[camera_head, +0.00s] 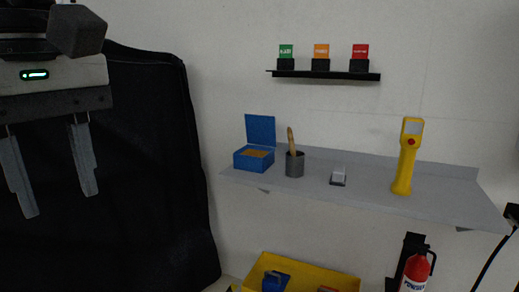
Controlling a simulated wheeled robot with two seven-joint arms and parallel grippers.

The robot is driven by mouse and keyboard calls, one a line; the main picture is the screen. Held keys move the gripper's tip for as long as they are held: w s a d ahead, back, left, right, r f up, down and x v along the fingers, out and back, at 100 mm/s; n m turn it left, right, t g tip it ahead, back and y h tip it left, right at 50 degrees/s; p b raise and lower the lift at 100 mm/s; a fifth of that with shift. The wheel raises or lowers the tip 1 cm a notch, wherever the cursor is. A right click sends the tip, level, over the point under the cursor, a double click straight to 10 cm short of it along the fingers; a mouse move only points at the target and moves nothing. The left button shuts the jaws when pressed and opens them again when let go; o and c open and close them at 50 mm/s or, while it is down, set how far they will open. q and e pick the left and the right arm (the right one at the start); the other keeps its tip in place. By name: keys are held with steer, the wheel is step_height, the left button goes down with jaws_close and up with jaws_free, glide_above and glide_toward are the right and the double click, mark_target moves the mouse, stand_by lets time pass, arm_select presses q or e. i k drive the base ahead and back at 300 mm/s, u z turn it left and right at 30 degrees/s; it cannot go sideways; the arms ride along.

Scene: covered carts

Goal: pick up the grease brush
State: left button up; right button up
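The grease brush (291,141) stands in a grey cylindrical cup (295,165) on the wall shelf. Only its tan wooden handle shows, leaning slightly left above the rim; its lower part is hidden in the cup. My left gripper (62,206) hangs at the left of the head view in front of a black cover. Its two fingers point down, well apart, with nothing between them. It is far to the left of the cup. My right gripper does not show.
The grey shelf (370,193) also holds an open blue box (254,160), a small grey-white block (338,176) and a yellow handheld device (405,160). A black ledge (325,75) with colored cards hangs above. Below are a yellow bin (340,279) and a red extinguisher (416,272).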

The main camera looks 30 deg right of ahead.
mark_target(290, 134)
steer(key=z, duration=0.1)
steer(key=i, duration=1.6)
steer(key=z, duration=1.45)
steer(key=i, duration=0.85)
steer(key=z, duration=0.95)
